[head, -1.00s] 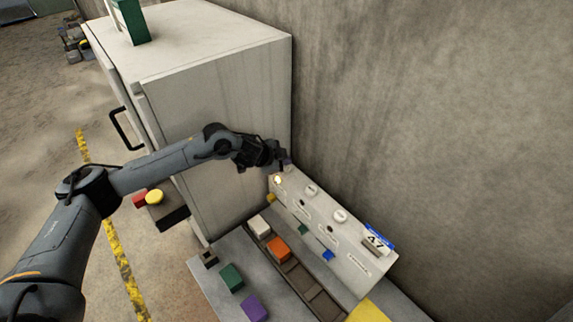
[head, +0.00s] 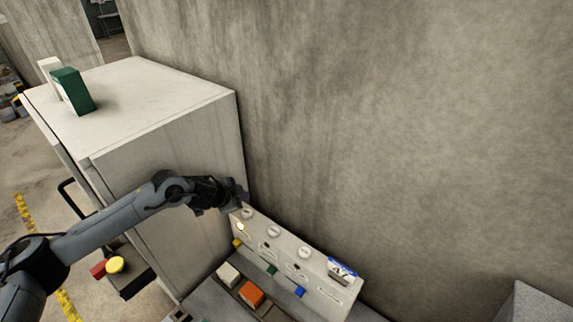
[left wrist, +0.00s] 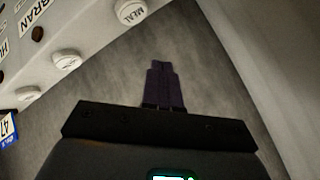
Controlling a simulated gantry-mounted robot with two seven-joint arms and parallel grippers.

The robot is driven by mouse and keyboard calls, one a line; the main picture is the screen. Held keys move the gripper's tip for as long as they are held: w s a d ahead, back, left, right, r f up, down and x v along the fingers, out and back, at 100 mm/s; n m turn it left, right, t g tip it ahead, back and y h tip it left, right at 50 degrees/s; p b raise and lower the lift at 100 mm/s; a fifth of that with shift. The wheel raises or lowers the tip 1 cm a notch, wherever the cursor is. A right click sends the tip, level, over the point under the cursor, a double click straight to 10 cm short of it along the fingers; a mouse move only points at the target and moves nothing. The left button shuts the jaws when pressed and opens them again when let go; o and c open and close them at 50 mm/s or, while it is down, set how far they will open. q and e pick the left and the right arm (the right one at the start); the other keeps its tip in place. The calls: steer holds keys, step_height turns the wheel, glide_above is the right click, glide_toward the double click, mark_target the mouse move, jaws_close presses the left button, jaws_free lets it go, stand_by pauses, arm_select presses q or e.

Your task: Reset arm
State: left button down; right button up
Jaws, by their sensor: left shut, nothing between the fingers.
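My left arm comes in from the left in the head view. Its gripper (head: 243,197) is at the far left end of the white control panel (head: 290,265), in the corner by the cabinet and the wall. In the left wrist view the purple fingers (left wrist: 164,86) are shut together with nothing between them. They point at the grey wall, apart from the panel's round white knobs (left wrist: 66,61). My right gripper is not in view.
A tall white cabinet (head: 165,150) stands left of the panel, with a green box (head: 73,90) on top. A white block (head: 229,274) and an orange block (head: 251,293) lie in front of the panel. The wall (head: 400,130) closes off the back.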

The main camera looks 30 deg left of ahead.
arm_select(q)
steer(key=shift+m+h, duration=0.4)
steer(key=shift+h, duration=0.2)
steer(key=s+d+f, duration=0.1)
steer(key=d, duration=0.3)
steer(key=s+d+f+p, duration=0.1)
steer(key=d, duration=0.4)
steer(key=s+d+f+p, duration=0.1)
steer(key=s+d, duration=0.1)
steer(key=d, duration=0.3)
steer(key=shift+d+f, duration=0.15)
steer(key=shift+f, duration=0.15)
steer(key=s+d+n+p, duration=0.2)
steer(key=s+d+p, duration=0.1)
steer(key=s+d, duration=0.65)
steer(key=s+a+r+n+g+y+p, duration=0.1)
steer(key=s+a+n+g+p, duration=0.1)
steer(key=s, duration=0.9)
steer(key=s+a+n+g+y+p, duration=0.1)
steer(key=s+a+n+g, duration=0.2)
steer(key=s, duration=0.9)
steer(key=shift+r+n+g+p, duration=0.3)
steer(key=shift+r+n+p, duration=0.05)
steer(key=shift+n, duration=0.65)
